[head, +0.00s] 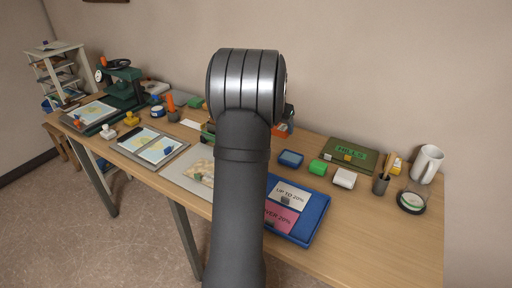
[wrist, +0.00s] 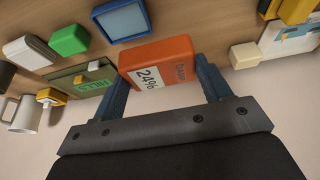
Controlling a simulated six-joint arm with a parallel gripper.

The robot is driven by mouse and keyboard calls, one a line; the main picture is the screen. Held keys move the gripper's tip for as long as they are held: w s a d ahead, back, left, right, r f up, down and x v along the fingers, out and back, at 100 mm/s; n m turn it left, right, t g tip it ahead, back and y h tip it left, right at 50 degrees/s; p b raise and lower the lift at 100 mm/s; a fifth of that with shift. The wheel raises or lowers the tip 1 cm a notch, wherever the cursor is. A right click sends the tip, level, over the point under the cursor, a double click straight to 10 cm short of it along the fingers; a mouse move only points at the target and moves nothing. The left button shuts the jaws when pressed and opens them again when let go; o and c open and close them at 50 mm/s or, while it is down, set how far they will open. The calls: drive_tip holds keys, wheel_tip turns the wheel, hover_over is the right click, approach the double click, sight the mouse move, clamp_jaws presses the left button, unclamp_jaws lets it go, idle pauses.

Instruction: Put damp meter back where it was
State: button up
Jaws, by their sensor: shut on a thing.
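The damp meter (wrist: 157,62) is an orange block with a white display reading 24%. My gripper (wrist: 163,68) is shut on it, with a blue finger on each side in the wrist view. The display faces the wrist camera. In the head view only a small orange part (head: 281,130) shows beside my arm, which hides the gripper. Whether the meter touches the table cannot be told.
A blue tray (head: 318,222) holds a white "UP TO 20%" card (head: 291,193) and a pink "OVER 20%" card (head: 279,219).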

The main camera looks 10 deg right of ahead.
drive_tip(key=shift+w+d+f, duration=0.4)
drive_tip(key=shift+w+d, duration=0.15)
drive_tip(key=w+a+f, duration=0.4)
drive_tip(key=w, duration=0.1)
drive_tip(key=w+a+f, duration=0.2)
drive_tip(key=a, duration=0.1)
drive_tip(key=shift+w+f, duration=0.15)
drive_tip(key=shift+w, duration=0.25)
drive_tip(key=shift+w+a+f, duration=0.1)
drive_tip(key=shift+a+f, duration=0.05)
drive_tip(key=shift+f, duration=1.9)
drive_tip(key=shift+f, duration=0.15)
drive_tip(key=o, duration=1.1)
